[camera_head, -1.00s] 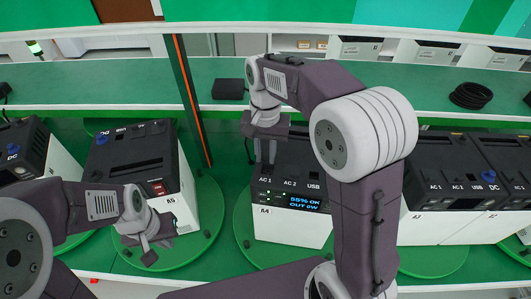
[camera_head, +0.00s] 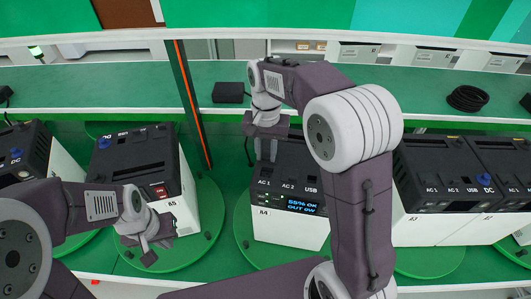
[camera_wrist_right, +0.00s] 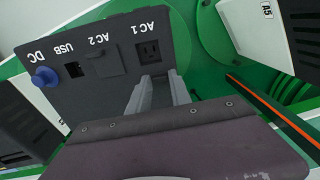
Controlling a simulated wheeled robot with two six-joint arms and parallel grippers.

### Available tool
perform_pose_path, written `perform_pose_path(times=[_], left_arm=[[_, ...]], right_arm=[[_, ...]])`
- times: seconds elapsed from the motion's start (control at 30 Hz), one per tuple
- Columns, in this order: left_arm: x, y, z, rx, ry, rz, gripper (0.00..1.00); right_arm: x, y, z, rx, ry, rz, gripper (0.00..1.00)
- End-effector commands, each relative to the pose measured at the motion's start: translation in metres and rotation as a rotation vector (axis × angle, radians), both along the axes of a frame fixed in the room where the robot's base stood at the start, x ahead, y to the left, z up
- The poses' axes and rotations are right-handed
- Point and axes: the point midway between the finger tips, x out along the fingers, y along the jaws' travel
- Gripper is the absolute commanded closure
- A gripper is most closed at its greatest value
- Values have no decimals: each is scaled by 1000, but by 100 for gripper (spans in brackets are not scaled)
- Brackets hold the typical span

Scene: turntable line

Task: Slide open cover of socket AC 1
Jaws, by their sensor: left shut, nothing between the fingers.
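Unit A4 (camera_head: 290,228) stands on a green turntable, its dark top panel lettered AC 1, AC 2 and USB, with a lit display. In the right wrist view the AC 1 socket (camera_wrist_right: 149,49) shows its holes uncovered. The AC 2 socket (camera_wrist_right: 104,62) beside it has a dark flap over it. My right gripper (camera_head: 266,150) is over the AC 1 end of A4. Its two fingers (camera_wrist_right: 159,86) stand apart just beside the AC 1 socket, with nothing seen held; contact cannot be told. My left gripper (camera_head: 158,243) is shut and empty in front of unit A5.
Unit A5 (camera_head: 174,217) stands on its own turntable (camera_head: 205,205) to the left. More units (camera_head: 429,228) stand to the right. An orange-striped post (camera_head: 194,105) rises between A5 and A4. A black box (camera_head: 229,93) and a coiled cable (camera_head: 468,98) lie on the shelf behind.

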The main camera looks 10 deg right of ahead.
Motion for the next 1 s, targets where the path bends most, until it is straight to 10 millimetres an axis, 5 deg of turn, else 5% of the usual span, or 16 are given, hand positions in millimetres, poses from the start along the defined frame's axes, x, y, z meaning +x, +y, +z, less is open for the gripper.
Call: perform_pose_path(times=[0.4,0.8,1.0], left_arm=[[0,0,-1,0,0,0,100],[0,0,-1,0,0,0,100],[0,0,-1,0,0,0,100]], right_arm=[[0,0,4,1,2,-1,56],[0,0,81,2,-1,-1,56],[0,-1,91,1,2,-1,56]])
